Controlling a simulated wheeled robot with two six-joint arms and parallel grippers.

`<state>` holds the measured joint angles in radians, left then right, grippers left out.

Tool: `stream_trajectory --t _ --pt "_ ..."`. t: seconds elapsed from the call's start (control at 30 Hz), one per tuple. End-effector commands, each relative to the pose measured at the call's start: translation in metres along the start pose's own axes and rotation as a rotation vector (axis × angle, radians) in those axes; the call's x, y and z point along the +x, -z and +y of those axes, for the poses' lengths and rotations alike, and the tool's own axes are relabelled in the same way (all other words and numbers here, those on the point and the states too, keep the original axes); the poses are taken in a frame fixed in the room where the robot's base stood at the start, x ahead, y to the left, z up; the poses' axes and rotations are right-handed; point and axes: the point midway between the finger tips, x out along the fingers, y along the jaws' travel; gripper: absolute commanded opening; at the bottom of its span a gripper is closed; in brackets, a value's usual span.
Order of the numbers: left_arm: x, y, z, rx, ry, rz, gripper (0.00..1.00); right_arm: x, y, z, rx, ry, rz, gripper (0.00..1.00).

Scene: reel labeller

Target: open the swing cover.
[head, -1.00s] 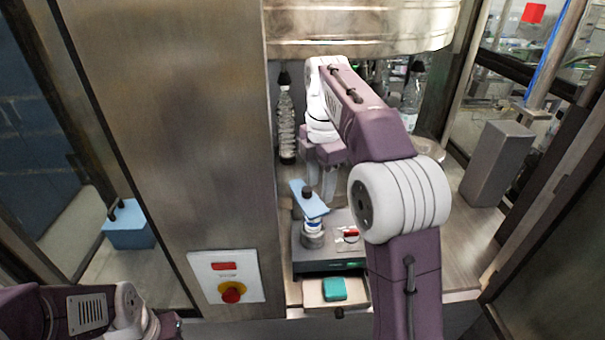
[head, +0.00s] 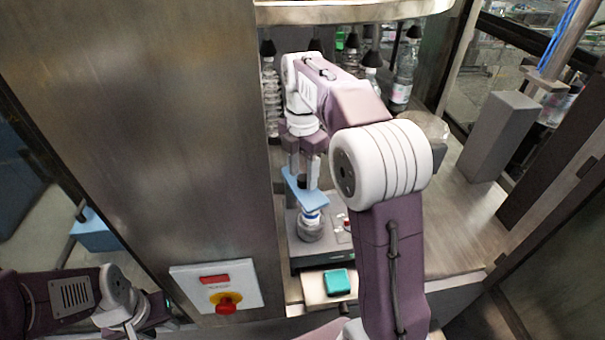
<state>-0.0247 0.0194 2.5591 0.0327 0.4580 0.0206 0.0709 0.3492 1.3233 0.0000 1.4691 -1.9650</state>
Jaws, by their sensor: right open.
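The light-blue swing cover (head: 298,190) is a flat plate lying over a round grey and white reel unit (head: 311,224) on a dark grey base in the head view. My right gripper (head: 303,178) points down at the cover, its fingers around the place of the cover's dark knob. The knob is mostly hidden between the fingers, and I cannot tell whether they touch it. The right jaws are open. My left gripper (head: 165,306) is low at the far left, away from the cover, and its fingers are not clear.
A steel panel with a red emergency button (head: 226,303) stands left of the unit. A teal block (head: 337,281) lies on a small ledge in front. Clear bottles (head: 403,75) stand behind. A grey block (head: 496,135) stands right, with bare bench between.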

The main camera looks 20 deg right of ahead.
Motion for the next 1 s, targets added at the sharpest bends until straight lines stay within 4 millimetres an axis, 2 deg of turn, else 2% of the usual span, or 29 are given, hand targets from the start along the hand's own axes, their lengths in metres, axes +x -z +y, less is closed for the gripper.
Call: stream_trajectory --t 0.23,0.27,0.4,0.43,1.0 --pt "-0.0001 -0.0005 0.0000 0.001 0.000 -0.001 0.36 0.0017 0.0001 -0.0001 0.000 0.000 0.000 0.49" --pt "-0.0001 -0.0005 0.0000 0.001 0.000 -0.001 0.36 0.0017 0.0000 -0.0001 0.000 0.000 0.000 0.43" --pt "0.0000 -0.0005 0.0000 0.001 0.000 -0.001 0.36 0.0017 0.0000 0.0000 0.000 0.000 0.000 0.04" --pt "0.0000 -0.0005 0.0000 0.001 0.000 -0.001 0.36 0.0017 -0.0001 0.0001 0.000 -0.001 0.000 0.00" --pt "-0.0001 -0.0005 0.0000 0.001 0.000 -0.001 0.36 0.0014 0.0001 -0.0002 0.001 0.000 0.000 0.00"
